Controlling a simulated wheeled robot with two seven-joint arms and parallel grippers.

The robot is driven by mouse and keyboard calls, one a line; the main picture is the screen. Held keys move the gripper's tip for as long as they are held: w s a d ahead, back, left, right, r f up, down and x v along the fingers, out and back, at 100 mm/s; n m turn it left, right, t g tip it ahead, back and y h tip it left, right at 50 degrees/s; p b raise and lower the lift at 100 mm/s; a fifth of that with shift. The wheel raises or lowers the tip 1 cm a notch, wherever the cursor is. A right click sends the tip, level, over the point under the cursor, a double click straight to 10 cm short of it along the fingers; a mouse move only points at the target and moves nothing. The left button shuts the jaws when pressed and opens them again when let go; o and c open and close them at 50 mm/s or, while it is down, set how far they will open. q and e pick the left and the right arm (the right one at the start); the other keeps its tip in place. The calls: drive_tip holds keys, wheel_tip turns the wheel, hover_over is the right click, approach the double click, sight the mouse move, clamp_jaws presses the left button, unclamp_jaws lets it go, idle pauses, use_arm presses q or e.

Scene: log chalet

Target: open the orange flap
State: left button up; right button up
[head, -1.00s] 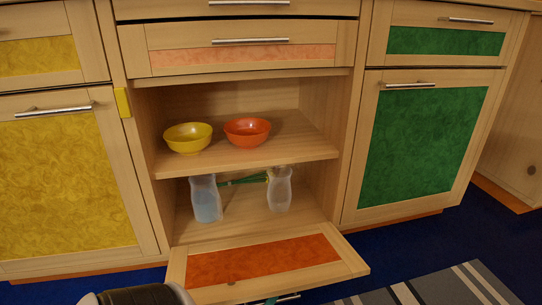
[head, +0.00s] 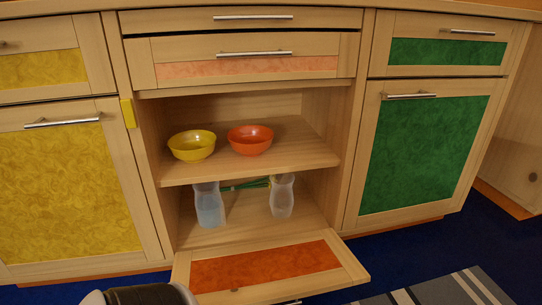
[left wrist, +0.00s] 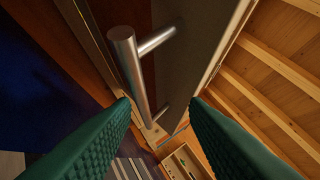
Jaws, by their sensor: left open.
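The orange flap (head: 265,266), a pale wooden frame with an orange panel, is at the bottom of the middle cabinet in the head view. It is folded down and outward, leaving the lower compartment open. Only a bit of its metal handle (head: 291,302) shows at the lower picture edge. In the left wrist view my left gripper (left wrist: 160,110) is open, its green fingers apart. A metal bar handle (left wrist: 133,75) stands ahead of and between the fingers; I see no grip on it. In the head view the left gripper's fingers are out of frame. My right gripper is not in view.
A yellow bowl (head: 192,146) and an orange bowl (head: 250,141) stand on the middle shelf. Two translucent bottles (head: 209,205) (head: 282,197) and a green item (head: 243,185) are below. A yellow door (head: 60,195) and green door (head: 425,155) flank them, shut. A striped rug (head: 450,290) lies right.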

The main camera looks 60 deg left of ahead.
use_arm(q)
drive_tip(key=s+d+p, duration=0.1)
drive_tip(key=s+d, duration=0.1)
drive_tip(key=s, duration=0.5)
drive_tip(key=shift+s+d+p, duration=0.2)
drive_tip(key=shift+s+p, duration=0.05)
drive_tip(key=shift+p, duration=0.05)
drive_tip(key=shift+c, duration=0.2)
